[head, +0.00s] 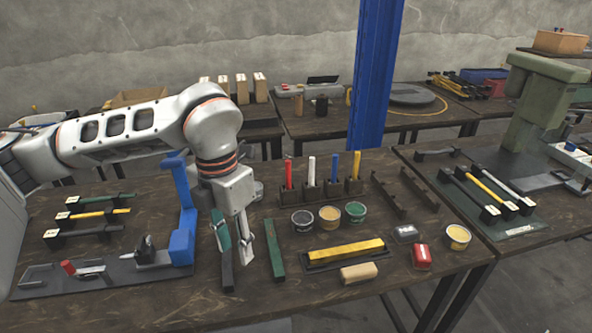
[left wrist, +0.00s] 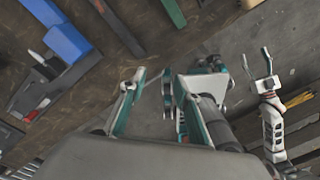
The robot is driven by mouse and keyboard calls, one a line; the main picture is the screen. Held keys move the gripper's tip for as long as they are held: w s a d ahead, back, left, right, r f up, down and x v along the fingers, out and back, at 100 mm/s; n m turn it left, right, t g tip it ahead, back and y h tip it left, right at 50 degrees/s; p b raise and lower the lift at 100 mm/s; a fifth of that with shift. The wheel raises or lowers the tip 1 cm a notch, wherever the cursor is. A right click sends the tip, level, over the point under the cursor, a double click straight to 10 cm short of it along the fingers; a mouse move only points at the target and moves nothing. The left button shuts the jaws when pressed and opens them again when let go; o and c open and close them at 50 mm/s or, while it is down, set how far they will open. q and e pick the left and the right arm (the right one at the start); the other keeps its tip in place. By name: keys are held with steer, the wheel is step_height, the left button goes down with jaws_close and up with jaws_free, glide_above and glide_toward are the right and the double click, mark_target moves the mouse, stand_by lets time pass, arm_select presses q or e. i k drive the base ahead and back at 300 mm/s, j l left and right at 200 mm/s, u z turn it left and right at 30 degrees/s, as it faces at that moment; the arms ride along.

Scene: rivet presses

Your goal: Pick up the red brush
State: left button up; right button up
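The red brush (head: 288,172) appears to be the upright red-handled item at the left end of a row of dark holders, beside white, blue and yellow ones. My left gripper (head: 234,240) points down over the table, left of and nearer than that row. Its fingers are apart with nothing held between them. In the left wrist view the left gripper (left wrist: 155,105) also shows spread fingers. The red brush is not seen there. My right gripper (left wrist: 259,68) appears at the right of the wrist view with its fingertips apart.
A blue upright press frame (head: 183,235) stands close left of the gripper. A dark bar (head: 226,270) lies below the fingers and a green bar (head: 275,250) lies right of them. Several round tins (head: 302,220) stand in front of the holders. A red block (head: 422,257) lies farther right.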

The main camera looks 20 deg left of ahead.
mark_target(287, 179)
steer(key=i, duration=1.15)
